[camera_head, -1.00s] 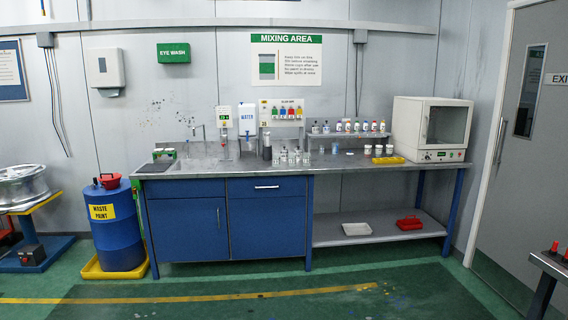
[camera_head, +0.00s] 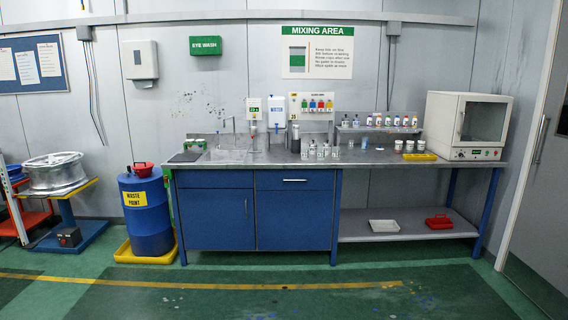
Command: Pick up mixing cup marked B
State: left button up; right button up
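Several clear mixing cups (camera_head: 320,152) stand in a group on the grey workbench (camera_head: 385,158), right of the sink and below the wall sign. They are too small for me to read any letter, so I cannot tell which one is marked B. A small blue item (camera_head: 364,143) stands to their right, with white containers (camera_head: 409,146) farther right. Neither of my grippers is in view.
A blue waste paint drum (camera_head: 146,215) stands in a yellow tray left of the bench. A wheel on a blue stand (camera_head: 70,215) is farther left. A white oven (camera_head: 466,125) sits at the bench's right end. The green floor in front is clear.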

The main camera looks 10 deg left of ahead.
aim_at(304, 150)
jog(key=i, duration=3.6)
jog(key=j+u, duration=0.05)
jog(key=j, duration=0.05)
